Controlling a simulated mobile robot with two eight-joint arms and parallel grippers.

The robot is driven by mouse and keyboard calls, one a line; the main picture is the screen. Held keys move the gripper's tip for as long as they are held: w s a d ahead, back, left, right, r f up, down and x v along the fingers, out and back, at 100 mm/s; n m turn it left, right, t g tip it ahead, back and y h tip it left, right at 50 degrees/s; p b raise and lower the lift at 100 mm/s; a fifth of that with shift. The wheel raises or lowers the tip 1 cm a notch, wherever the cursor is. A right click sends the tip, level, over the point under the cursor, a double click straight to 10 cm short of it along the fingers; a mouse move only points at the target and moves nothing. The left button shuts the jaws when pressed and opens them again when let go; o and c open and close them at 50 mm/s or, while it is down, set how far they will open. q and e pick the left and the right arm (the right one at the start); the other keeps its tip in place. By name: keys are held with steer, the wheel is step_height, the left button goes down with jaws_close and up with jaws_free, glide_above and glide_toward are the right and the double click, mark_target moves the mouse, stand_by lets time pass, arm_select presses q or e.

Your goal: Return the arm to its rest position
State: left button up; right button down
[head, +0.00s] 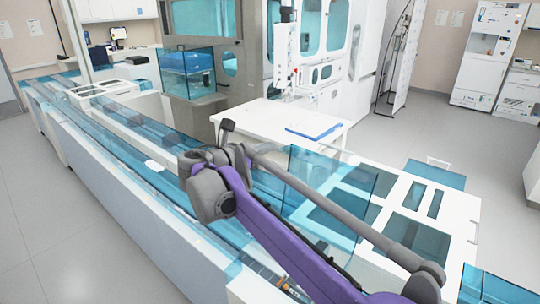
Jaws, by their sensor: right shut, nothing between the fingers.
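My right arm, purple and grey, reaches in from the lower right over the tube track (110,145). Its right gripper (227,126) is small and dark, at the far end of the arm above the track, in front of the white table. It looks shut, with nothing seen in it. The fingertips are too small to make out well. My left gripper is not in view. The track is a long white bench with clear blue covers, running from the far left to the bottom middle. A small white piece (153,167) lies on its cover.
A white table (262,117) with a blue clipboard (315,130) stands behind the arm. A clear blue upright panel (335,185) and a white deck with dark openings (415,200) lie close beside the arm on the right. Grey floor (50,240) is clear at the left.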

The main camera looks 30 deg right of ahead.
steer(key=s+a+f+m+y, duration=0.4)
steer(key=s+f+m, duration=0.3)
steer(key=s+f, duration=0.2)
steer(key=s+a+f+m+y, duration=0.5)
steer(key=s+f+m, duration=0.3)
steer(key=f, duration=0.3)
steer(key=s+a+f+m+y, duration=0.5)
steer(key=s+f+m, duration=0.2)
steer(key=s+f, duration=0.3)
steer(key=shift+s+f+y, duration=0.3)
steer(key=shift+s+y, duration=0.1)
steer(key=shift+s, duration=0.15)
steer(key=shift+d, duration=0.1)
